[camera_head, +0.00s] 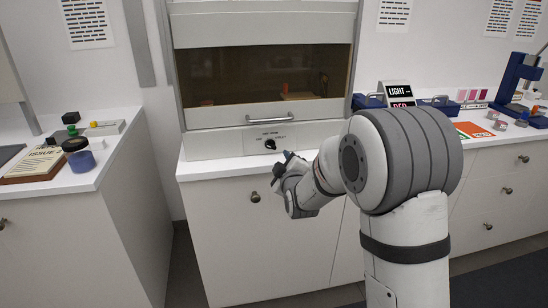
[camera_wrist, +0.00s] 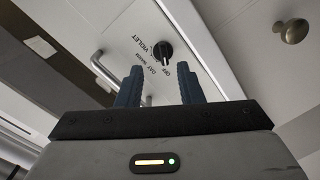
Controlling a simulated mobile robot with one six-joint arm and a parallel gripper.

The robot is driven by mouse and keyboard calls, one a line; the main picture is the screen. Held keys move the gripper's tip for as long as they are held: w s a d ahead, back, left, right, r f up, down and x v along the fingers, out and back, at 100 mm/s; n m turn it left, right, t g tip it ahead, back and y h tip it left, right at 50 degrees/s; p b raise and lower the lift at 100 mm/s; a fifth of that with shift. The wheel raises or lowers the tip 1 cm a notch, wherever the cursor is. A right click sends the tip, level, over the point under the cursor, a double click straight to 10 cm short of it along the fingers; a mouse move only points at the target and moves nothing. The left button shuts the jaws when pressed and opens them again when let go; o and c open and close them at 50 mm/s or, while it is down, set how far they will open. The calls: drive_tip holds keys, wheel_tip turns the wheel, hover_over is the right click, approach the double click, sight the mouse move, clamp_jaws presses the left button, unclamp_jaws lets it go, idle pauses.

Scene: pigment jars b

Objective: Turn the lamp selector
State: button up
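The lamp selector is a small black knob (camera_head: 270,144) on the light panel below the hood's sash. In the wrist view the knob (camera_wrist: 163,49) sits beyond and between my fingertips, with printed labels around it that include OFF, DAY, WARM and VIOLET. Its mark seems to point to OFF, but it is small. My gripper (camera_head: 282,168) is just below and to the right of the knob in the head view. In the wrist view my gripper (camera_wrist: 160,84) has its two dark fingers apart with nothing between them; they appear clear of the knob.
The hood's sash handle (camera_head: 270,119) is just above the knob. A cabinet knob (camera_head: 255,197) sticks out below the worktop. A LIGHT/RED sign (camera_head: 397,92) stands at right behind my arm.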

sight(272, 148)
drive_tip(key=shift+n+t+y, duration=0.3)
drive_tip(key=shift+n+t, duration=0.2)
drive_tip(key=x, duration=0.6)
drive_tip(key=a+x, duration=0.1)
drive_tip(key=x, duration=0.2)
drive_tip(key=shift+s+f, duration=0.1)
drive_tip(key=shift+f, duration=0.3)
clamp_jaws()
